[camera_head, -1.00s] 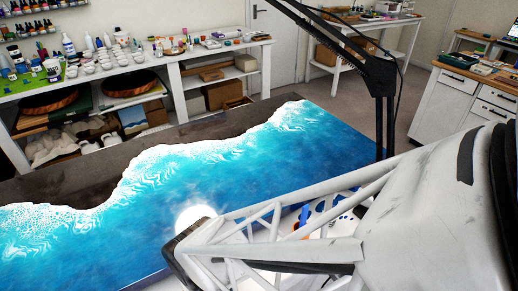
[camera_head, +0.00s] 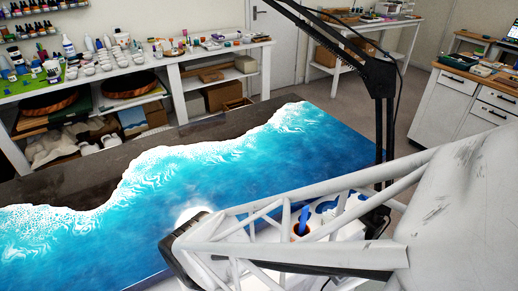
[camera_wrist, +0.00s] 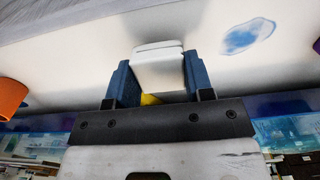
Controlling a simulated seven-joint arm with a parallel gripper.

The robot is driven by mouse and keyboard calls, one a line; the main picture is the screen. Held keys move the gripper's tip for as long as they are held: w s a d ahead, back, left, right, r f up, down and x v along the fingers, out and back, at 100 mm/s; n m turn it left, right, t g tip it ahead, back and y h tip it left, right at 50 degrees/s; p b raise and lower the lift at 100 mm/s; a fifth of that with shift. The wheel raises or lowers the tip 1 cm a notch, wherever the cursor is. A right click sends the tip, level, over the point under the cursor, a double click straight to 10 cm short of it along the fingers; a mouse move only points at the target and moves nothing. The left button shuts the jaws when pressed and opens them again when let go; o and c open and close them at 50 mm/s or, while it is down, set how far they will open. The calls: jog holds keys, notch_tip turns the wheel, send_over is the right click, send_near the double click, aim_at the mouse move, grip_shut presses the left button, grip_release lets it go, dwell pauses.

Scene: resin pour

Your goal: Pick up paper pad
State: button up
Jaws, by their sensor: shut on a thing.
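The paper pad (camera_wrist: 159,70) is a small white block with a layered top edge, seen in the wrist view. My gripper (camera_wrist: 157,66) is shut on it, with one blue finger against each side. A white surface with a blue stain lies behind the pad; I cannot tell whether the pad touches it. A bit of yellow shows below the pad between the fingers. In the head view, my arm hides the pad and fingers.
An orange cup (camera_wrist: 11,97) stands at the left in the wrist view. In the head view, a blue-and-white wave resin table (camera_head: 220,190) fills the left and middle. A black lamp arm (camera_head: 384,110) rises at its right. Shelves (camera_head: 215,55) line the back wall.

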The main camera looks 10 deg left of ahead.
jog(key=shift+s+d+r, duration=0.1)
jog(key=shift+d+r, duration=0.05)
jog(key=shift+r, duration=0.3)
jog(key=shift+s+d+r, duration=0.1)
jog(key=shift+d+r, duration=0.05)
jog(key=shift+r, duration=0.25)
jog(key=s+d+r, duration=0.1)
jog(key=s+d, duration=0.7)
jog(key=d, duration=0.5)
jog(key=shift+r, duration=0.2)
jog(key=o, duration=0.4)
jog(key=shift+c, duration=1.4)
jog(key=w+a+r+m, duration=0.1)
jog(key=a+m, duration=0.3)
jog(key=a, duration=0.5)
jog(key=w+a+r+m, duration=0.2)
jog(key=a+m, duration=0.3)
jog(key=a, duration=0.4)
jog(key=shift+w+a, duration=0.3)
jog(key=shift+w, duration=0.25)
